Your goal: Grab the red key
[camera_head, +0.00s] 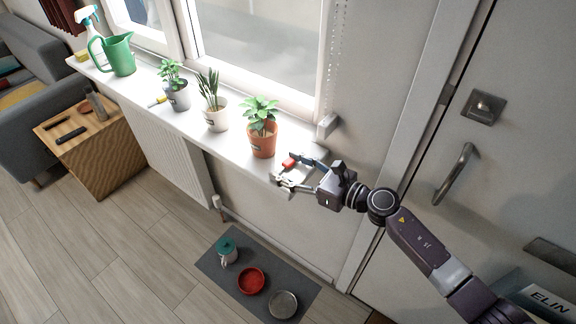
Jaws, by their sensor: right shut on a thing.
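The red key (289,163) shows as a small red piece at the right end of the white windowsill (238,143), just right of the terracotta pot. My right gripper (287,173) reaches in from the right at the sill's end. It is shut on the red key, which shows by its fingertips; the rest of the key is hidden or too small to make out. My left gripper is not in view.
A plant in a terracotta pot (262,143) stands close left of my right gripper. Two more potted plants, a green watering can (119,54) and a spray bottle (90,24) stand along the sill. A door (500,170) is at right; bowls sit on a floor mat (222,262).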

